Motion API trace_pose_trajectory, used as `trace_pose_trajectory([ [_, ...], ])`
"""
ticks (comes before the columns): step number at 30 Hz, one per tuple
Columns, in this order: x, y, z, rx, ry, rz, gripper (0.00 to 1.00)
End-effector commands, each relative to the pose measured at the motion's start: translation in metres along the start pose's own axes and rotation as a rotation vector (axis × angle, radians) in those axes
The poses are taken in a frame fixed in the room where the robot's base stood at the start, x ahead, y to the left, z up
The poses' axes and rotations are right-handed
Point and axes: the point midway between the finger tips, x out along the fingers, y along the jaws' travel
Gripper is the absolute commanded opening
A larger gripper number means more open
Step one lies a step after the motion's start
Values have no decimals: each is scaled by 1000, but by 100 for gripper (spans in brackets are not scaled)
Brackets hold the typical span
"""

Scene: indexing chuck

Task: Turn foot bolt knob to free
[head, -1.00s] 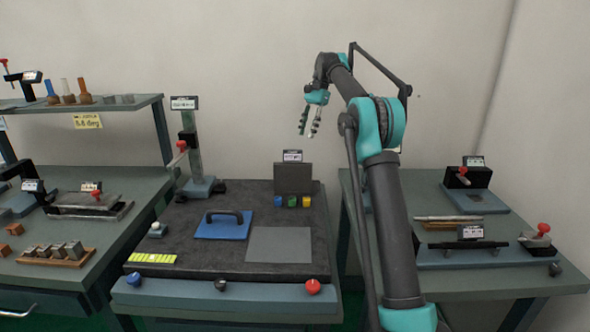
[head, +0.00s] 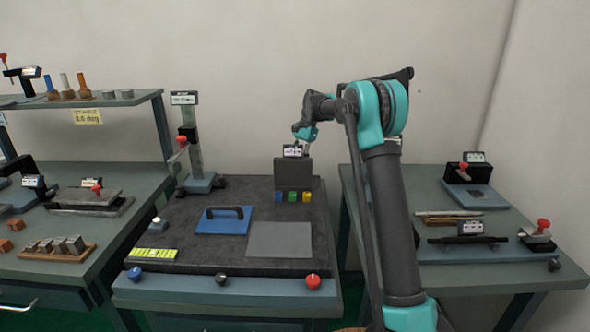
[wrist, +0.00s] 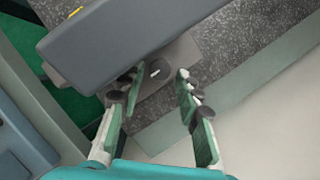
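My gripper (wrist: 158,88) is open in the wrist view, its two green-padded fingers apart and pointing down. Between and beyond the fingertips is a small grey part with a white mark (wrist: 155,71), beside a grey block. It may be the foot bolt knob, but I cannot read any label on it. I see no finger clearly touching it. In the head view my gripper (head: 302,146) is at the back of the grey upright block (head: 293,174), and its fingertips are partly hidden behind the block and its small display (head: 292,151).
The block stands at the rear of the dark speckled table (head: 190,240). Blue, green and yellow pieces (head: 293,196) sit before it. A blue plate with a handle (head: 225,220) and a tall post (head: 190,145) stand left. Bare wall is close behind.

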Motion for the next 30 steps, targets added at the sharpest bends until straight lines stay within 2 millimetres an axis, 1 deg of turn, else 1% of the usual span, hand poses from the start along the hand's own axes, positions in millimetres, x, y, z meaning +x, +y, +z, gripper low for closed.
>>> trace_pose_trajectory([
  [3,11,0,0,-1,0,0,34],
  [6,15,0,0,-1,0,0,34],
  [14,16,0,0,0,0,0,34],
  [17,16,0,0,0,0,0,24],
  [21,16,0,0,0,0,0,7],
  [23,16,0,0,0,0,0,0],
  [30,16,0,0,-15,0,6,0],
])
